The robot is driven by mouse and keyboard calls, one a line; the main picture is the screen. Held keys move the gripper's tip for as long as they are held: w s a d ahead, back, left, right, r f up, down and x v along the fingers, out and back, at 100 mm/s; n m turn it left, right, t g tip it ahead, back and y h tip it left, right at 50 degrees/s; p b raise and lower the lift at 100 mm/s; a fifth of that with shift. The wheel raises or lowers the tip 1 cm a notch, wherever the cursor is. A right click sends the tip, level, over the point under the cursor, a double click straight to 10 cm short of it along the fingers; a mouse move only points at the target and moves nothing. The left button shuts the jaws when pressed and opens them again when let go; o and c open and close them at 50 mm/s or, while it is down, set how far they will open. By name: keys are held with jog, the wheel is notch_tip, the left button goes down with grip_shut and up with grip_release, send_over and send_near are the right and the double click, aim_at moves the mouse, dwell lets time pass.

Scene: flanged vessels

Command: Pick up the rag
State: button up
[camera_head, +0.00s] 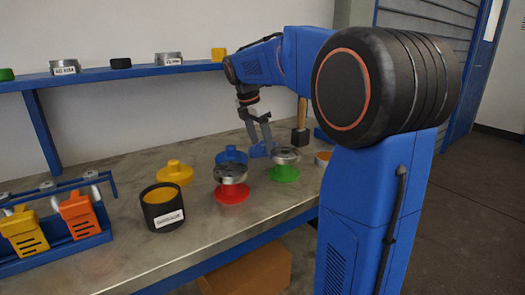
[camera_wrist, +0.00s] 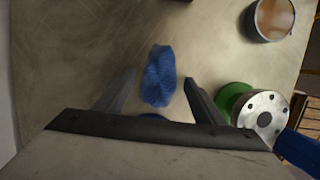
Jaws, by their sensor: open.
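The rag (camera_wrist: 158,76) is a crumpled blue cloth on the grey workbench top in the wrist view, between the lines of my two fingers. In the head view the rag (camera_head: 258,151) shows as a blue patch by my fingertips. My gripper (camera_head: 263,146) is open and points down over it, one finger on each side. In the wrist view my gripper (camera_wrist: 157,84) has nothing held in it. I cannot tell how far the fingertips are above the bench.
A silver flange on a green base (camera_head: 285,164) stands right of the rag, close to one finger. A blue flanged piece (camera_head: 231,156) is left of it. A red-based flange (camera_head: 231,185), a tin (camera_wrist: 271,18) and a hammer (camera_head: 300,125) are nearby. The shelf (camera_head: 130,73) runs behind.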

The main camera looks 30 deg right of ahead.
jog(key=shift+d+f, duration=0.1)
jog(key=shift+f, duration=0.15)
jog(key=c, duration=1.1)
jog(key=shift+r, duration=0.1)
jog(key=shift+c, duration=0.2)
notch_tip(320, 180, up, 28)
